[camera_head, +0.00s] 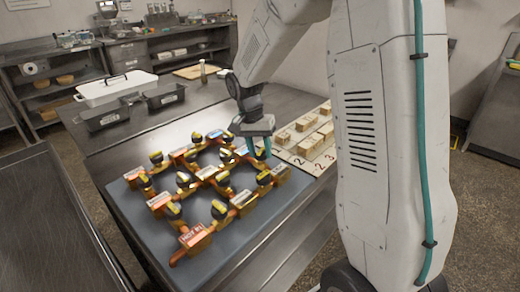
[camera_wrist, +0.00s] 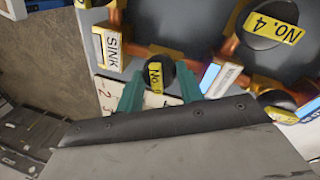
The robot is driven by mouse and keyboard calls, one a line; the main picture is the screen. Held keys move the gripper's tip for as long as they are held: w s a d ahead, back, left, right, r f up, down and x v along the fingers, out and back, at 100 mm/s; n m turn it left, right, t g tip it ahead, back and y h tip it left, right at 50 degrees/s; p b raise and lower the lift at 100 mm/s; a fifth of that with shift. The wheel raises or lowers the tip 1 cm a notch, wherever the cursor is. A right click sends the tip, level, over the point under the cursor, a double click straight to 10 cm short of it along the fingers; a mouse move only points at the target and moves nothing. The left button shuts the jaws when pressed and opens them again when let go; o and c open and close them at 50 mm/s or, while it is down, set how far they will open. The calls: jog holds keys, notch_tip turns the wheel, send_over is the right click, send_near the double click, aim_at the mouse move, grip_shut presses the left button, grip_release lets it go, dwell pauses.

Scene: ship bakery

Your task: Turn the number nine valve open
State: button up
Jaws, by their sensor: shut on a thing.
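A copper pipe grid (camera_head: 211,171) with several black round valve knobs lies on a dark grey board (camera_head: 228,233) on the steel table. The knobs carry yellow number labels. In the wrist view, my gripper (camera_wrist: 159,72) has its teal fingers on either side of one black knob (camera_wrist: 155,66). Its label looks like No. 9, though the digit is small and partly unclear. My gripper is shut on this knob. In the head view, my gripper (camera_head: 259,148) is at the grid's far right corner and hides the knob.
Another knob labelled No. 4 (camera_wrist: 266,24) and a SINK tag (camera_wrist: 112,47) sit close by. A pale numbered board with wooden blocks (camera_head: 308,143) lies right of the grid.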

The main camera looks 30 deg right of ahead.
aim_at(257, 159)
jog(key=n, duration=0.3)
jog(key=n+t, duration=0.1)
jog(key=n, duration=0.3)
jog(key=shift+a+h, duration=0.15)
jog(key=shift+h, duration=0.25)
jog(key=n+t, duration=0.1)
jog(key=n, duration=0.3)
jog(key=shift+s, duration=0.15)
jog(key=shift+n+t, duration=0.4)
jog(key=shift+n, duration=1.5)
jog(key=o, duration=1)
jog(key=shift+s, duration=0.1)
jog(key=v, duration=0.8)
